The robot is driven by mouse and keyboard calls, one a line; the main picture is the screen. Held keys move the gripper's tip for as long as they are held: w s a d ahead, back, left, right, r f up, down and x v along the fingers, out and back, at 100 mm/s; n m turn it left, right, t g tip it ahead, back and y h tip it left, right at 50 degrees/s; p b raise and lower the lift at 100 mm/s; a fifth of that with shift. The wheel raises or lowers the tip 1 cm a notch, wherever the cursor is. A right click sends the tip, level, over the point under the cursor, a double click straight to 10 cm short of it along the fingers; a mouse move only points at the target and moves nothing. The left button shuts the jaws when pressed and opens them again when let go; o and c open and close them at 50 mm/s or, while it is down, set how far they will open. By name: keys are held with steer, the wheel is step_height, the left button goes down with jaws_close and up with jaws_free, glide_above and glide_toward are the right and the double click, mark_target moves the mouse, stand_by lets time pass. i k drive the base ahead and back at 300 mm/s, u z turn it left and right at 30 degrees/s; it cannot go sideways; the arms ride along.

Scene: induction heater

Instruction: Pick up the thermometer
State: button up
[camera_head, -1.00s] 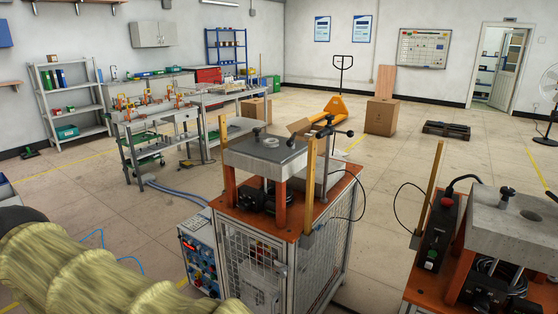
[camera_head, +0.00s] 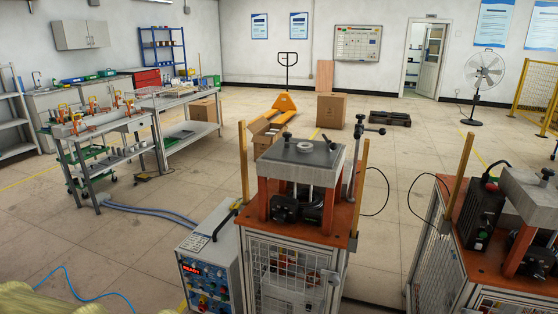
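I cannot make out a thermometer for certain in the head view. The induction heater stand (camera_head: 342,225) is at the centre front, with an orange-brown top, a grey metal plate (camera_head: 300,152) on orange posts, and a wire-mesh cage below. A control box (camera_head: 205,262) with a red display stands against its left side. A dark and yellow item (camera_head: 228,216) lies on or is fixed to the top of this box; I cannot tell which or what it is. My gripper is not in view.
A second similar stand (camera_head: 490,250) is at the front right. A workbench (camera_head: 105,132) with several orange-handled clamps is at the left. A yellow pallet jack (camera_head: 284,102), a cardboard box (camera_head: 331,110) and a fan (camera_head: 485,75) stand further back. The middle floor is open.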

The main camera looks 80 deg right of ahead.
mark_target(236, 204)
steer(key=z, duration=0.05)
steer(key=i, duration=1)
steer(key=z, duration=3.45)
